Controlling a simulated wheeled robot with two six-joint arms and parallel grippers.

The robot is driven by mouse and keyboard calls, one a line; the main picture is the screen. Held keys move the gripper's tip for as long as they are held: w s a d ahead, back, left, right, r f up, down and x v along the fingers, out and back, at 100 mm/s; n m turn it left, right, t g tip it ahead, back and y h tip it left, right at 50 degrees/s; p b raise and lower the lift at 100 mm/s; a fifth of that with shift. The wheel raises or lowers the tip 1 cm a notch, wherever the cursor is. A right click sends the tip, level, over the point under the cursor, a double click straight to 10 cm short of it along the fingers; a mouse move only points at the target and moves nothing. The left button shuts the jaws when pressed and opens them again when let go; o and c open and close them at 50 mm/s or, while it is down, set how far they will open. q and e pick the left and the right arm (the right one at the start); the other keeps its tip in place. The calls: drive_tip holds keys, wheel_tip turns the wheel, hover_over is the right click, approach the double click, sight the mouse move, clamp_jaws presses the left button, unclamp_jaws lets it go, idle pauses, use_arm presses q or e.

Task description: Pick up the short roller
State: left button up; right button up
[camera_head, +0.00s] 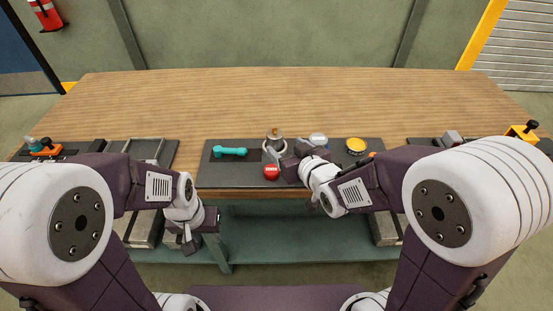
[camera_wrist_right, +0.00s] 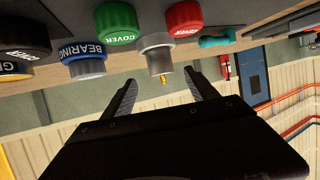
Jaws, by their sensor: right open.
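A grey metal cylinder with a brass pin stands on the dark mat in the right wrist view (camera_wrist_right: 157,52), between my fingers and just beyond them. In the head view a grey metal piece (camera_head: 269,154) with a brown top stands mid-mat, partly behind my right gripper; I cannot tell for sure that it is the short roller. My right gripper (camera_head: 287,158) is open and empty, and its two fingers show in the right wrist view (camera_wrist_right: 160,90). My left gripper (camera_head: 189,243) hangs below the table's front edge, left of centre; its jaw opening is not clear.
A dark mat (camera_head: 225,178) holds a teal tool (camera_head: 230,152), a red cap (camera_head: 271,172), a white-and-blue cap (camera_head: 318,138) and a yellow cap (camera_head: 356,145). A green cap (camera_wrist_right: 117,22) shows in the wrist view. Trays (camera_head: 145,150) stand at left. The table's back is clear.

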sight(278, 140)
drive_tip(key=shift+w+d+f, duration=0.1)
drive_tip(key=shift+w+d, duration=0.05)
drive_tip(key=shift+d, duration=0.05)
drive_tip(key=shift+w+a+p, duration=0.1)
drive_tip(key=shift+a+p, duration=0.05)
drive_tip(key=shift+p, duration=0.2)
drive_tip(key=x, duration=0.3)
drive_tip(key=shift+a, duration=0.3)
drive_tip(key=shift+w+f, duration=0.25)
drive_tip(key=shift+w, duration=0.1)
drive_tip(key=x, duration=0.4)
drive_tip(key=shift+w+a+f, duration=0.1)
drive_tip(key=shift+w+a, duration=0.1)
drive_tip(key=shift+w, duration=0.15)
drive_tip(key=shift+s, duration=0.15)
drive_tip(key=c, duration=0.4)
clamp_jaws()
